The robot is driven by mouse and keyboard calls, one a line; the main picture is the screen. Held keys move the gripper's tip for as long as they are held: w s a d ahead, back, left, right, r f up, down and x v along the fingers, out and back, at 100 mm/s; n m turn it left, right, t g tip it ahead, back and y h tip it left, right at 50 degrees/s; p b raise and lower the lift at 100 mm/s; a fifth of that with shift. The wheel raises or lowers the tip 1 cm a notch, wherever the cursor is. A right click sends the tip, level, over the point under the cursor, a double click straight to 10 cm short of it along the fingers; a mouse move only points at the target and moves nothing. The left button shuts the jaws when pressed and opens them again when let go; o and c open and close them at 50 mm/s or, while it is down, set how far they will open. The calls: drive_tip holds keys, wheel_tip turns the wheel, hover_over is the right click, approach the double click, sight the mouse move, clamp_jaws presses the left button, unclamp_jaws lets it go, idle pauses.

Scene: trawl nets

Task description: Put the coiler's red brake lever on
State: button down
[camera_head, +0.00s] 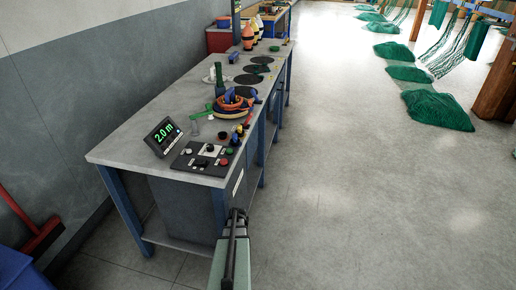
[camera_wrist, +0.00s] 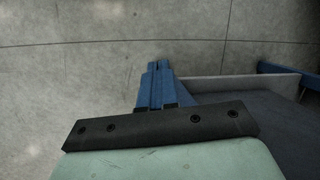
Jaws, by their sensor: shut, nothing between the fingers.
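The coiler (camera_head: 233,107) sits on the workbench in the head view, a round unit with blue and orange rings. Small red parts (camera_head: 238,130) show at the bench's right edge between the coiler and the control panel; one looks like the brake lever, but its position is too small to tell. My gripper (camera_head: 238,213) is low in the head view, below and in front of the bench's near right corner, apart from the lever. In the wrist view its fingers (camera_wrist: 158,64) are together and empty, with grey floor beyond. The lever is not in the wrist view.
A control panel (camera_head: 205,158) with buttons and a display (camera_head: 163,137) reading 2.0 m stand at the near end of the workbench (camera_head: 125,151). Its blue legs and grey cabinet are close to my gripper. Open floor lies right; green net piles (camera_head: 437,110) lie farther back.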

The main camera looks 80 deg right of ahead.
drive_tip(key=s+d+r+m+t+h, duration=0.1)
drive_tip(key=s+d+r+m+t, duration=0.2)
drive_tip(key=d, duration=0.8)
drive_tip(key=s+d+r+m+t+h, duration=0.1)
drive_tip(key=s+d+r+t+h, duration=0.15)
drive_tip(key=s+d+r, duration=0.55)
drive_tip(key=s+d+r+m+t+h, duration=0.15)
drive_tip(key=d+t, duration=0.25)
drive_tip(key=d, duration=0.9)
drive_tip(key=d+r+t, duration=0.7)
drive_tip(key=d+r, duration=0.5)
drive_tip(key=r, duration=0.2)
wheel_tip(320, 180, up, 9)
drive_tip(key=s+n+t+y, duration=0.1)
drive_tip(key=n+t, duration=0.2)
drive_tip(key=t, duration=0.2)
drive_tip(key=shift+s+a+f+t+y, duration=0.15)
drive_tip(key=shift+s+f+t+y, duration=0.05)
drive_tip(key=shift+s+t+y, duration=0.2)
approach(248, 120)
drive_tip(key=w+d+r, duration=0.1)
drive_tip(key=w+r, duration=0.3)
drive_tip(key=shift+w+d+r, duration=0.2)
drive_tip(key=shift+w+d, duration=0.05)
drive_tip(key=shift+d, duration=0.05)
